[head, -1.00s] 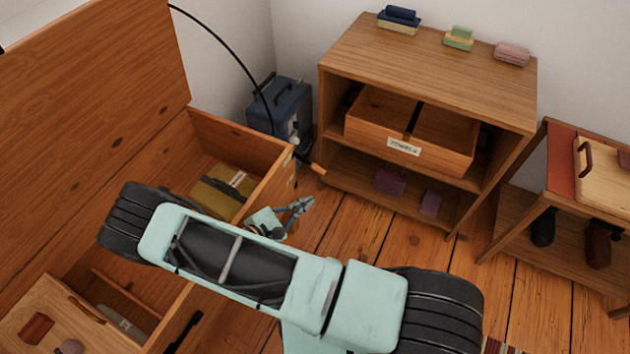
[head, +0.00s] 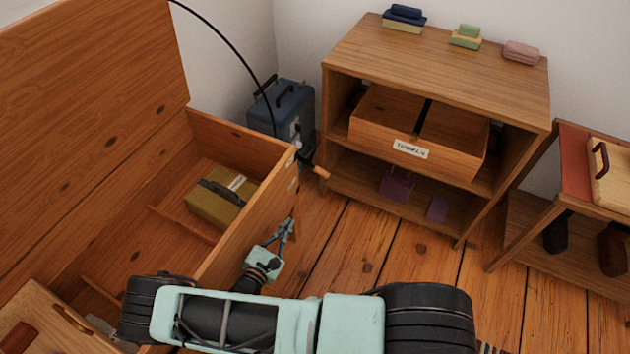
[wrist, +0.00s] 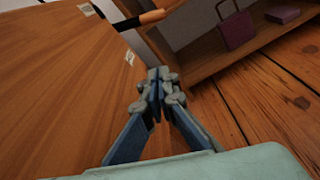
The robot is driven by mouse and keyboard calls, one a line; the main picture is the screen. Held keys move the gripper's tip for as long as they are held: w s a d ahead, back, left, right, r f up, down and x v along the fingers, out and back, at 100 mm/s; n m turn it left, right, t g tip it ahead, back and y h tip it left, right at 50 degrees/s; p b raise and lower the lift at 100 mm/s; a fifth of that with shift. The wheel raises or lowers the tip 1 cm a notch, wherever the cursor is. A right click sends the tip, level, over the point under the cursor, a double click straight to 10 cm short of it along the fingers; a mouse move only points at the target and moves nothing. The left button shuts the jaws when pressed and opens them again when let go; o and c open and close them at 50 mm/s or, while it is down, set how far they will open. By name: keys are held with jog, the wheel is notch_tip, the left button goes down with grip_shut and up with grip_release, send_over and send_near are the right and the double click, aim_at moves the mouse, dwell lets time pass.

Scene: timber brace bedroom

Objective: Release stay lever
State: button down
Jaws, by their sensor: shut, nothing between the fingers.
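The stay lever (head: 318,171), a dark rod with an orange-brown grip, sticks out from the upper corner of the open wooden chest (head: 262,200). In the wrist view the lever (wrist: 152,16) shows at the top, beyond my fingertips. A thin black curved stay runs from the raised lid (head: 90,90) down to that corner. My gripper (head: 286,227) is shut and empty, outside the chest's end wall and below the lever, apart from it. In the wrist view my gripper (wrist: 159,78) points toward the gap between chest and shelf.
A blue case (head: 292,108) stands behind the lever. A shelf unit (head: 440,60) with a labelled drawer box (head: 375,135) is to the right. The chest holds an olive bundle (head: 222,200). Floorboards (head: 365,250) between chest and shelf are clear.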

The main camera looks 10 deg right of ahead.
aim_at(305, 161)
jog(key=b+x, duration=0.5)
jog(key=x, duration=1.5)
jog(key=shift+s+d+r, duration=0.1)
jog(key=shift+s+r, duration=0.15)
jog(key=shift+r, duration=0.35)
jog(key=shift+s+d+r, duration=0.1)
jog(key=shift+s+r, duration=0.1)
jog(key=shift+r, duration=0.4)
jog(key=shift+s+d+r, duration=0.15)
jog(key=shift+s+r, duration=0.1)
jog(key=shift+r, duration=0.4)
jog(key=shift+r+p, duration=0.15)
jog(key=shift+p, duration=0.2)
